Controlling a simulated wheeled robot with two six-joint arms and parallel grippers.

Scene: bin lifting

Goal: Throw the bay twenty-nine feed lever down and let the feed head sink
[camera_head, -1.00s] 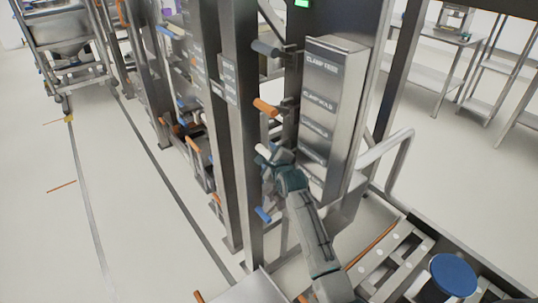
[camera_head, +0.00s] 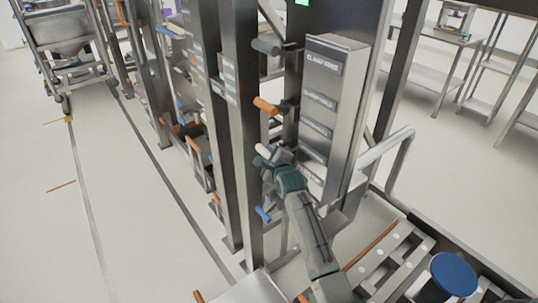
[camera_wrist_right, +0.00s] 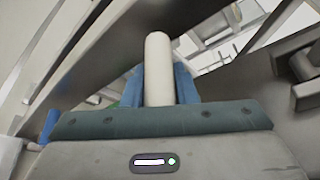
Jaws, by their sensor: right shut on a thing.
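A white lever handle (camera_head: 263,150) sticks out from the front of the steel post, below an orange handle (camera_head: 265,106) and above a blue handle (camera_head: 263,214). My right gripper (camera_head: 266,156) is shut on the white handle. In the right wrist view, the white handle (camera_wrist_right: 157,62) stands between my right gripper's two blue fingers (camera_wrist_right: 158,84). The label plate beside the white handle is too blurred to read. I cannot make out the feed head. My left gripper is out of view.
A steel panel (camera_head: 335,75) with label plates stands right of the levers; its top plate appears to read CLAMP RISE. A bent tube rail (camera_head: 398,150) and a roller bed with a blue round cap (camera_head: 453,273) are at lower right. Open floor lies left.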

